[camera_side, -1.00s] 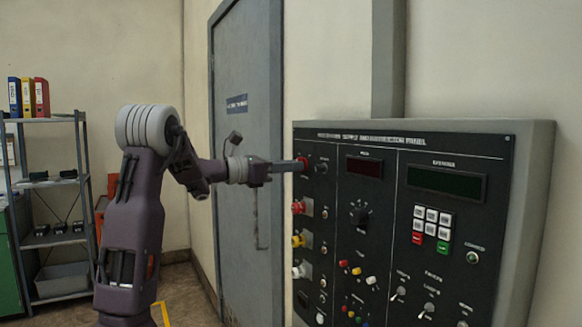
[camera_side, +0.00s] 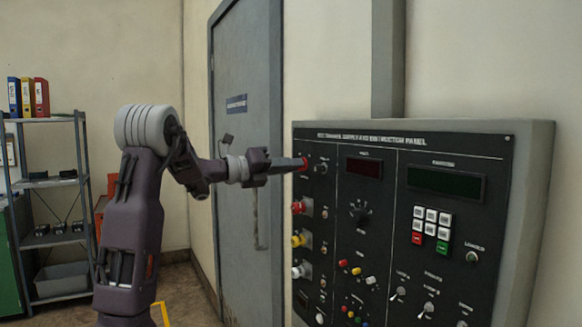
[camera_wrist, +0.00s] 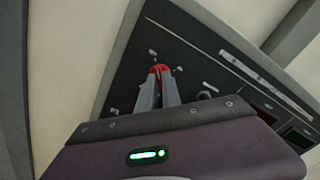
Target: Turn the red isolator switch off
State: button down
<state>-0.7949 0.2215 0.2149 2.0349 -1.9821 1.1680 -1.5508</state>
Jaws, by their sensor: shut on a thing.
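The red isolator switch (camera_side: 304,162) sits at the top left of the dark control panel (camera_side: 334,190). My gripper (camera_side: 300,163) reaches it from the left, with its fingers level at the panel face. In the wrist view, the two grey fingers of my gripper (camera_wrist: 158,72) are close together with the red switch (camera_wrist: 159,68) between their tips. My gripper is shut on the red switch. The fingers hide most of the switch, so its exact angle cannot be told.
Below the switch are a red knob (camera_side: 303,207), a yellow knob (camera_side: 299,240) and a white knob (camera_side: 301,270) that stick out from the panel. A small dark knob (camera_side: 321,168) is just right of the switch. A grey door (camera_side: 240,110) stands behind my arm.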

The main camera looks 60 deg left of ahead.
jog(key=shift+n, duration=0.4)
jog(key=c, duration=1.5)
grip_release()
jog(key=s, duration=0.7)
